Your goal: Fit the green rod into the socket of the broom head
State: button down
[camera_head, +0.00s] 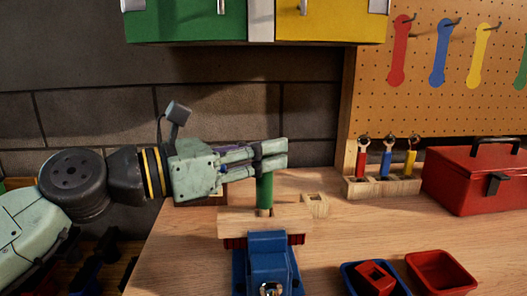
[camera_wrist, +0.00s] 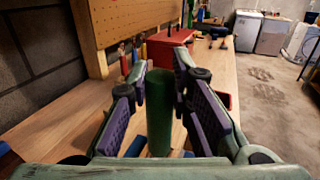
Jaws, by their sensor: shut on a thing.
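The green rod (camera_head: 264,192) stands about upright over the workbench, and it also shows in the wrist view (camera_wrist: 159,115). My gripper (camera_head: 272,152) comes from the left and is shut on the rod's upper part; its fingertips (camera_wrist: 160,84) sit on either side of it. The broom head (camera_head: 238,224) is a pale wooden block with red bristles below, behind and above the blue vise (camera_head: 267,252). The rod's lower end meets the broom head's top in the picture. The socket is hidden, so I cannot tell whether the rod is in it.
A small wooden block with a hole (camera_head: 316,205) lies right of the broom head. A tool rack (camera_head: 382,187) and red toolbox (camera_head: 474,182) stand at the back right. Blue (camera_head: 352,277) and red (camera_head: 440,272) bins sit front right. Green and yellow cabinets (camera_head: 330,22) hang above.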

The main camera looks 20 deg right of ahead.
jog(key=shift+f+b, duration=0.55)
jog(key=c, duration=1.4)
grip_release()
jog(key=shift+o, duration=0.2)
jog(key=shift+a, duration=0.1)
jog(key=s+a, duration=0.1)
jog(key=a, duration=1)
jog(key=shift+s+a, duration=0.2)
jog(key=shift+a, duration=0.2)
jog(key=shift+r, duration=0.1)
